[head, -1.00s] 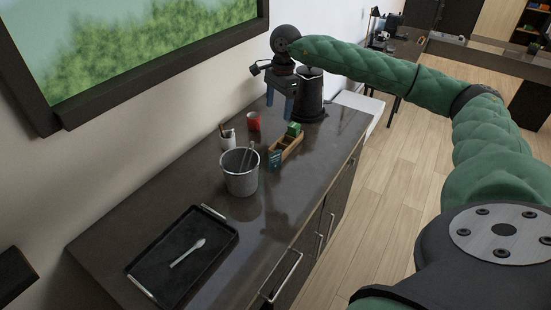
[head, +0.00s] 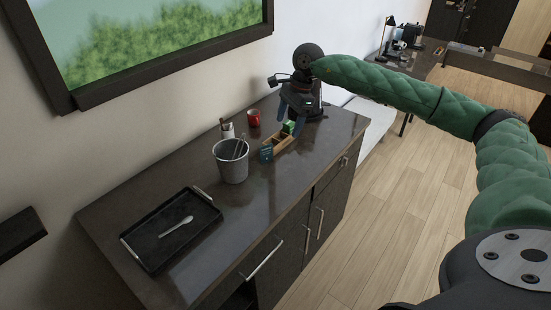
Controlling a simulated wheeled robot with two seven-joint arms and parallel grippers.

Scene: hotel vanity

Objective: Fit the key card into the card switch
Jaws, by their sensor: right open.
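I cannot make out a key card or a card switch for sure. A small wooden box (head: 284,141) on the dark counter holds a green item (head: 289,127) at its far end. A small blue upright item (head: 266,153) stands at its near end; I cannot tell what it is. My right gripper (head: 293,118) is open, fingers pointing down, over the far end of the wooden box. I cannot tell whether it touches the green item. No object shows between its fingers. My left gripper is not in view.
The counter (head: 200,275) holds a black tray (head: 150,252) with a white utensil (head: 176,227), a grey bucket (head: 232,166), a small cup with sticks (head: 228,131) and a red mug (head: 254,118). A dark cylindrical vessel stands behind my right gripper.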

